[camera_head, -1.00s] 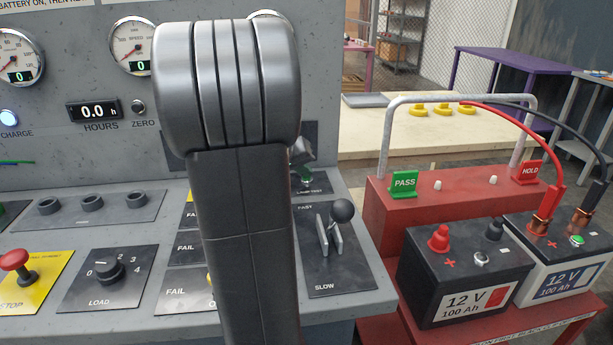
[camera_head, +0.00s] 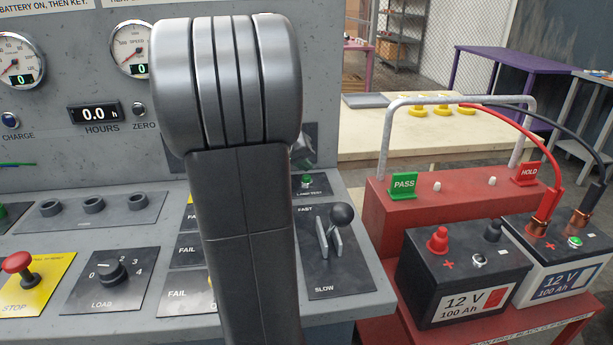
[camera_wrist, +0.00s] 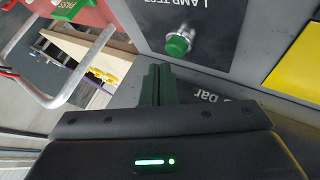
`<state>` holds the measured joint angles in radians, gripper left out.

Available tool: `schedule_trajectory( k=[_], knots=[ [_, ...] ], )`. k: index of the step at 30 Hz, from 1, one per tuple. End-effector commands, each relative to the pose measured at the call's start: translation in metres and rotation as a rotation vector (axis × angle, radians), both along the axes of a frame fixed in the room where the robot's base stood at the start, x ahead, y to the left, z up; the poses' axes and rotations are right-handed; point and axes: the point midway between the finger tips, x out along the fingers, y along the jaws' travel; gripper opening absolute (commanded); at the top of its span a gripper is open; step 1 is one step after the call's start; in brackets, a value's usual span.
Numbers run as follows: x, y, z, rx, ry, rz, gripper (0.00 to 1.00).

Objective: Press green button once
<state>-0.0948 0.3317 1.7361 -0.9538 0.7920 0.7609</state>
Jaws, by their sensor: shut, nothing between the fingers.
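The green button (camera_head: 307,181) sits on the dark lamp test plate on the console, just right of my arm. In the wrist view the green button (camera_wrist: 178,44) stands out from its plate in a silver collar. My gripper (camera_wrist: 158,70) is shut and empty, its dark green fingers just below and left of the button in that picture. A gap shows between fingertips and button. In the head view my arm hides most of the gripper.
Right of the console stands a red cart (camera_head: 385,212) with batteries (camera_head: 463,272). A green PASS sign (camera_head: 403,185) stands on it.

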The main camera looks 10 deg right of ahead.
Motion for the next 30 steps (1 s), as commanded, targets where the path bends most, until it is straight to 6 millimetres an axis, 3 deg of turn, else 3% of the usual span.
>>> schedule_trajectory(
  k=[5, 18, 30],
  knots=[
    [0.000, 0.000, 0.007, 0.000, -0.001, 0.001, 0.00],
    [0.000, 0.000, 0.049, -0.001, 0.000, 0.001, 0.00],
    [0.000, 0.000, 0.050, 0.000, 0.001, 0.001, 0.00]
  ],
)
